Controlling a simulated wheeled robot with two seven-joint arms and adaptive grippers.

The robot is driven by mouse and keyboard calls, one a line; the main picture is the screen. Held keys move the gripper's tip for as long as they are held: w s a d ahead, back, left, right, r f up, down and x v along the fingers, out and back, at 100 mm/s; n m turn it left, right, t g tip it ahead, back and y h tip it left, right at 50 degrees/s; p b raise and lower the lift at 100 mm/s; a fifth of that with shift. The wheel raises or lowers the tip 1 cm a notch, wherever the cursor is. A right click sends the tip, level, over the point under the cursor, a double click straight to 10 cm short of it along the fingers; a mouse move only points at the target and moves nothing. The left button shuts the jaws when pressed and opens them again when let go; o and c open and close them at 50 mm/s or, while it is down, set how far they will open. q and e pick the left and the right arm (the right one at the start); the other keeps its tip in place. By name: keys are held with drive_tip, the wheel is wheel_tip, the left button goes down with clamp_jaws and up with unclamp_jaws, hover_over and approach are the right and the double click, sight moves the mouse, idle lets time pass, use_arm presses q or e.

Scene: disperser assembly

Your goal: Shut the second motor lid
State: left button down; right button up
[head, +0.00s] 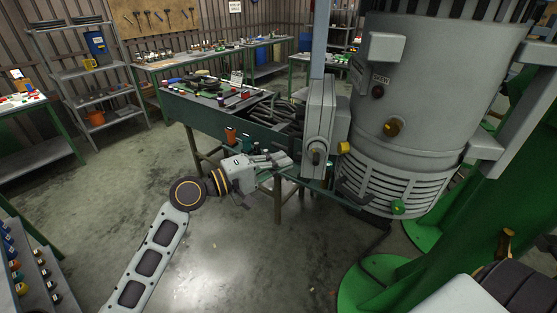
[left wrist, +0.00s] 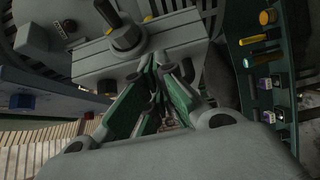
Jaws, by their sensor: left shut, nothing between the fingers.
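The large grey motor (head: 410,120) hangs upright at the right of the head view. A grey box-like lid (head: 322,115) with a round knob (head: 316,152) sits at its left side. The lid looks closed against its housing, but its far edge is hidden and I cannot tell for certain. In the left wrist view a slatted grey face (left wrist: 150,50) with a dark knob (left wrist: 125,36) is just ahead of the fingers. My left gripper (head: 286,160) is shut and empty, just left of and below the knob; contact is unclear. It also shows in the left wrist view (left wrist: 170,68). My right gripper is not in view.
A green workbench (head: 215,112) with tools and cables stands behind my left gripper. Green curved supports (head: 380,275) stand below the motor. Shelves (head: 95,70) stand at the back left. The floor at centre left is clear.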

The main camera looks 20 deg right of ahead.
use_arm(q)
drive_tip(key=s+a+b, duration=0.1)
drive_tip(key=s+a, duration=0.1)
drive_tip(key=s, duration=0.6)
drive_tip(key=shift+s+a, duration=0.15)
drive_tip(key=shift+s, duration=0.2)
idle(0.6)
